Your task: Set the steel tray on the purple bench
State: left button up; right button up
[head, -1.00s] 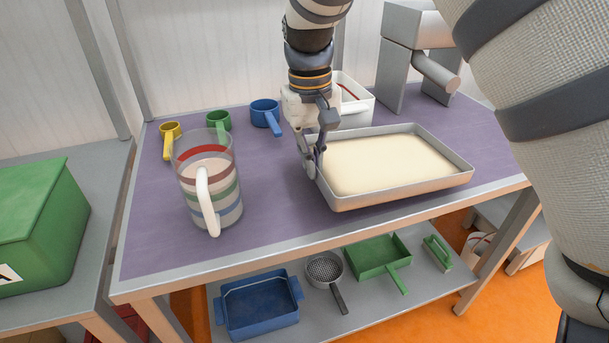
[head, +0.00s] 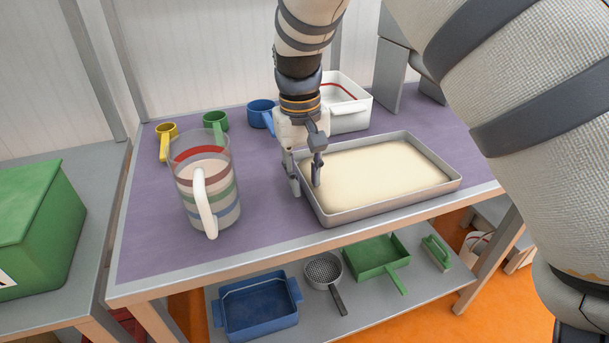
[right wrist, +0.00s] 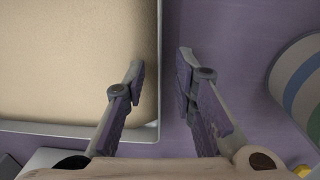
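The steel tray (head: 395,207) with a pale cream filling lies flat on the purple bench (head: 150,235), near its front edge. It also shows in the right wrist view (right wrist: 80,129), at the left. My right gripper (head: 306,190) is at the tray's left side. Its fingers are apart and straddle the tray's side wall, one over the inside and one outside above the purple top. A gap shows between the fingers and the wall in the right wrist view (right wrist: 162,62). My left gripper is not in view.
A striped clear jug (head: 222,190) stands left of the tray. Yellow (head: 166,130), green (head: 215,121) and blue (head: 261,107) cups and a white container (head: 350,118) are behind. A lower shelf holds a blue tub (head: 258,310) and a green pan (head: 376,258). The bench's left front is clear.

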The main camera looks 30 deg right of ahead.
notch_tip(320, 180, up, 12)
jog(key=shift+a+f, duration=0.15)
jog(key=shift+a, duration=0.1)
jog(key=shift+w, duration=0.1)
